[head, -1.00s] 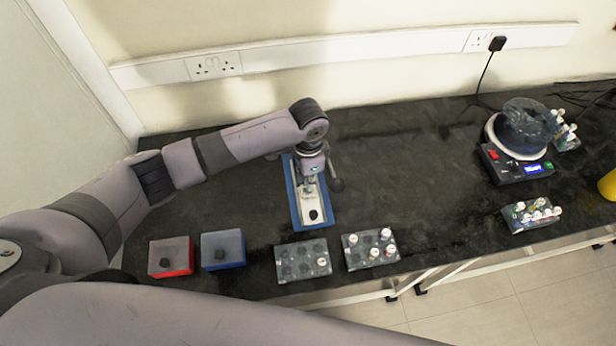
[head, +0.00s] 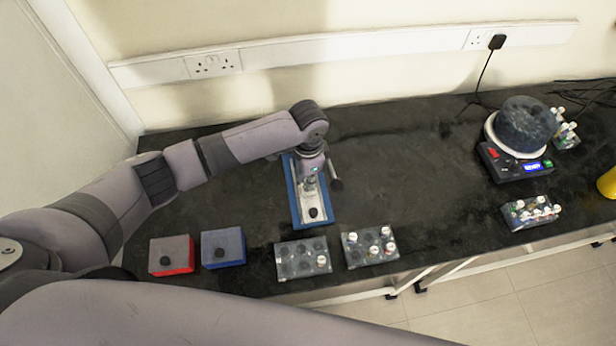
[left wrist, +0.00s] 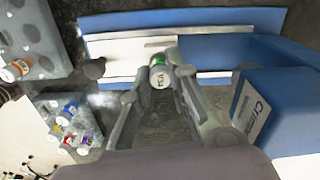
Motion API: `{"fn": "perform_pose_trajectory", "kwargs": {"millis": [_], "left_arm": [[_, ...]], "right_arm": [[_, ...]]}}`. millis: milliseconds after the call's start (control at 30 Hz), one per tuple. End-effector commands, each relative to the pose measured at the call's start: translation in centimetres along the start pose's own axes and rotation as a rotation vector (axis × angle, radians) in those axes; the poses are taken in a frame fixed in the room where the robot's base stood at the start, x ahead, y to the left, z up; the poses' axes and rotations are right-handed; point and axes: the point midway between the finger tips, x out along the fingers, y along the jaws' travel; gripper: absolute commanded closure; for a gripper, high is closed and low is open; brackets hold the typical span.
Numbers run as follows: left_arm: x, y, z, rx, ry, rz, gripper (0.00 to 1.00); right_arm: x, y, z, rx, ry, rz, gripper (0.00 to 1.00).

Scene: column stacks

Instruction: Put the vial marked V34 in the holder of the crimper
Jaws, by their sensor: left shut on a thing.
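The vial marked V34 (left wrist: 161,79) shows in the left wrist view with a white label and a green-and-white top. My left gripper (left wrist: 165,92) is shut on it, one finger on each side. In the head view my left gripper (head: 310,186) is over the blue and white crimper (head: 312,214). The crimper also shows in the left wrist view (left wrist: 262,110), with its blue block at the right and its white bed behind the vial. The holder is not clearly visible, and I cannot tell whether the vial touches it. My right gripper is out of view.
Two vial racks (head: 302,260) (head: 370,246) stand at the bench's front edge. A red box (head: 171,256) and a blue box (head: 222,249) stand to their left. The middle bench is clear.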

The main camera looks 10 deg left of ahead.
Motion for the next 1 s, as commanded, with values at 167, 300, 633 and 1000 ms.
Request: {"fn": "perform_pose_trajectory", "kwargs": {"millis": [167, 300, 633, 1000], "left_arm": [[0.5, 0.04, 0.07, 0.0, -0.002, 0.001, 0.98], [0.92, 0.02, 0.07, -0.001, -0.003, 0.002, 0.98], [1.08, -0.02, 0.07, -0.001, -0.002, 0.001, 0.98], [1.08, -0.03, 0.09, -0.001, -0.002, 0.0, 0.6]], "right_arm": [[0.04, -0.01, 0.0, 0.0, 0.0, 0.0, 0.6], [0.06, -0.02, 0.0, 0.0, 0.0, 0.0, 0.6], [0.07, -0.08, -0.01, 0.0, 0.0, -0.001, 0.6], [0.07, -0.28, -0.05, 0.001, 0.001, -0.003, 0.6]]}}
